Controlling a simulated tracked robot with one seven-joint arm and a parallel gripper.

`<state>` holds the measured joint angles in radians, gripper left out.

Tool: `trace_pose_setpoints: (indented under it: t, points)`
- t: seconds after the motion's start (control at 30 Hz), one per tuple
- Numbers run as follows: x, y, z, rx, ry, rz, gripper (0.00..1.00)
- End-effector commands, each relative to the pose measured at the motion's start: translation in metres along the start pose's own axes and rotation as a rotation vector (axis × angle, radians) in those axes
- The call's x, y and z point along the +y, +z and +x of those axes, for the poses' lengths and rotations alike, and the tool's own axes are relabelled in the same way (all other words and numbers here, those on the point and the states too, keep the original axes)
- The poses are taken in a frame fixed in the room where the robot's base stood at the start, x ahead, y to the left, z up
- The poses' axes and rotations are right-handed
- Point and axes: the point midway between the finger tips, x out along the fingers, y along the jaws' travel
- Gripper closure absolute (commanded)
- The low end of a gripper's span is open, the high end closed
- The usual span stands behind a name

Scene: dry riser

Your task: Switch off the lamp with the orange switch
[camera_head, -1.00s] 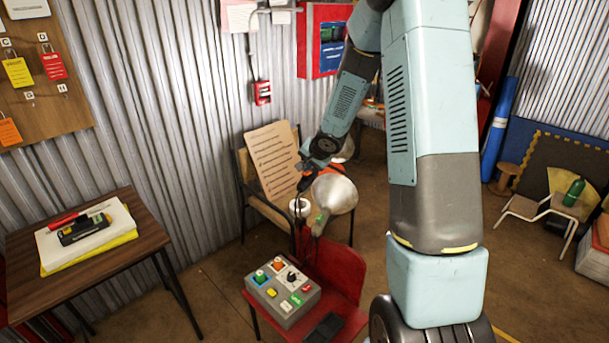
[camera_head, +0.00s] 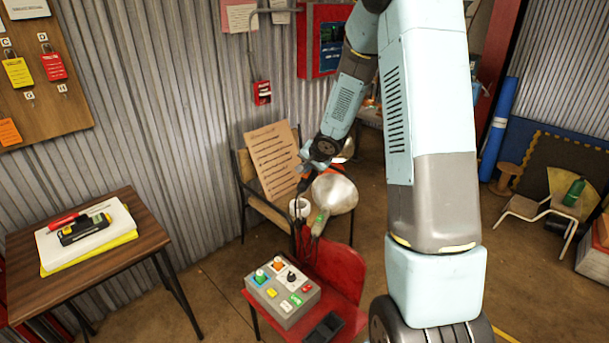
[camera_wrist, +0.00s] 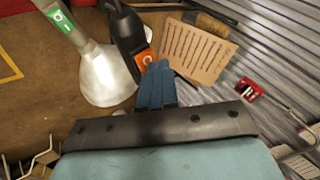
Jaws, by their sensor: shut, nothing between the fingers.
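My gripper (camera_wrist: 157,75) is shut and empty, its blue fingers together in the wrist view. Just left of the fingertips is an orange switch (camera_wrist: 143,59) with a pale mark, on the dark lamp (camera_wrist: 126,35). The fingertips are very close to it; I cannot tell if they touch. Left of that is a lamp with a whitish shade (camera_wrist: 106,78) and a green switch (camera_wrist: 62,18). In the head view that shade (camera_head: 335,193) is right of my gripper (camera_head: 309,168). The dark lamp is partly hidden there, and whether either lamp is lit is unclear.
A grey control box (camera_head: 283,292) with knobs and buttons sits on a red chair (camera_head: 341,265). Behind, an armchair holds a printed board (camera_head: 273,160), near the corrugated wall. A wooden table (camera_head: 135,215) with papers stands at left.

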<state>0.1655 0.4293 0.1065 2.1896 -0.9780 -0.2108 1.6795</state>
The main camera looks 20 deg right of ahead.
Motion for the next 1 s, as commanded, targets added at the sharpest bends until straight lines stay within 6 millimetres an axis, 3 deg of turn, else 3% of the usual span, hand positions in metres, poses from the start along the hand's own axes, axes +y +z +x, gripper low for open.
trace_pose_setpoints:
  t: [1.0]
  points:
    - [-0.009,-0.008,-0.011,0.000,-0.001,0.000,1.00]
